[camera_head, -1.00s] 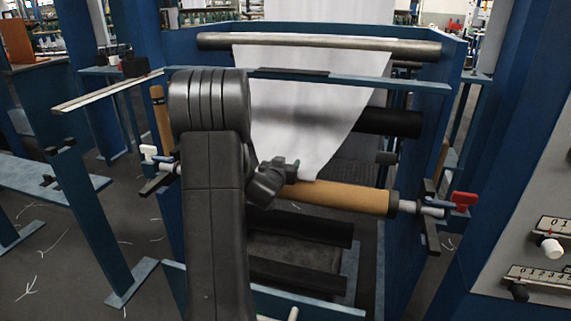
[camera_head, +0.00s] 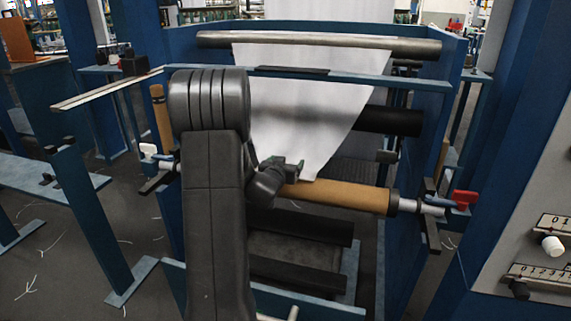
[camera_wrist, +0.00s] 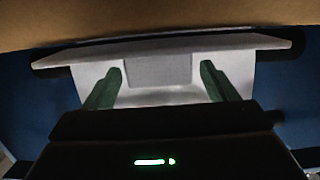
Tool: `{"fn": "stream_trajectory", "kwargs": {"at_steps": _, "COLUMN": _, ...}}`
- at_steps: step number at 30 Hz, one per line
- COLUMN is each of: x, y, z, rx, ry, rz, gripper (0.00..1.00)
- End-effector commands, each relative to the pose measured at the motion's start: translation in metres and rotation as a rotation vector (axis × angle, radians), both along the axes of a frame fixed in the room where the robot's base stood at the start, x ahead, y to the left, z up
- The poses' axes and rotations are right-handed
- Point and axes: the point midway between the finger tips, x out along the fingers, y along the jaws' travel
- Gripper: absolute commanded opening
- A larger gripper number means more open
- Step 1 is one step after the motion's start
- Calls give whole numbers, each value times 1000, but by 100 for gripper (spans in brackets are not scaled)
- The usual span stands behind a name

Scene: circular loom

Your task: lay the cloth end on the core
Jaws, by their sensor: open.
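The white cloth (camera_head: 302,92) hangs from the upper metal roller and narrows down to the brown cardboard core (camera_head: 345,197). Its lower end meets the core near my gripper (camera_head: 290,165). My arm hides the core's left part and the cloth's left edge. In the wrist view, my gripper (camera_wrist: 161,88) is open, its two green fingers apart with white cloth (camera_wrist: 238,68) behind and between them. The core (camera_wrist: 150,17) fills the top of that view, very close. I cannot tell whether the cloth end touches the core.
A metal roller (camera_head: 320,44) and a blue crossbar (camera_head: 390,84) span the frame above. A red-handled clamp (camera_head: 464,199) holds the core's right end, and a white-handled one (camera_head: 148,150) sits at the left. Dark rollers lie below. A control panel (camera_head: 545,230) stands at right.

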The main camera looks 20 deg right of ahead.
Motion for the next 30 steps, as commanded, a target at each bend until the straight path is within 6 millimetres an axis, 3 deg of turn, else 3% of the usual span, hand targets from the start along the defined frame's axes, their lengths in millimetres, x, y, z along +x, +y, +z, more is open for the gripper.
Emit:
{"fn": "stream_trajectory", "kwargs": {"at_steps": 8, "x": -8, "y": 7, "z": 3, "rx": 1, "ry": 1, "rz": 1, "gripper": 79}}
{"fn": "stream_trajectory", "kwargs": {"at_steps": 21, "x": -81, "y": 62, "z": 17, "rx": -1, "ry": 0, "rz": 2, "gripper": 79}}
{"fn": "stream_trajectory", "kwargs": {"at_steps": 30, "x": -107, "y": 81, "z": 21, "rx": 0, "ry": 0, "rz": 1, "gripper": 79}}
